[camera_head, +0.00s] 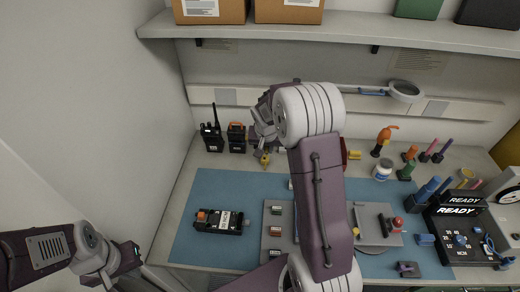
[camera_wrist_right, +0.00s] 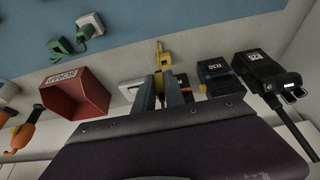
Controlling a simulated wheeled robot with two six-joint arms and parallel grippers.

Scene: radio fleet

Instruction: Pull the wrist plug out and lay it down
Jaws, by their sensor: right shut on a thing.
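My right gripper (camera_head: 264,143) reaches to the back of the bench, beside two standing radios. In the right wrist view its two fingers (camera_wrist_right: 166,92) are closed on a small yellow piece (camera_wrist_right: 159,56), which I take to be the wrist plug. The yellow piece (camera_head: 265,160) shows just below the gripper in the head view, near the mat's back edge. The fingers hide part of it, and I cannot tell whether it is still in a socket. My left gripper (camera_head: 132,259) hangs at the lower left, away from the bench items; its jaw gap is unclear.
A black radio (camera_head: 212,136) and an orange-topped one (camera_head: 236,138) stand left of my right gripper. A red scrap bin (camera_wrist_right: 78,96) is close on its other side. Another radio (camera_head: 221,221) lies on the blue mat (camera_head: 215,180). A shelf (camera_head: 350,28) overhangs the back.

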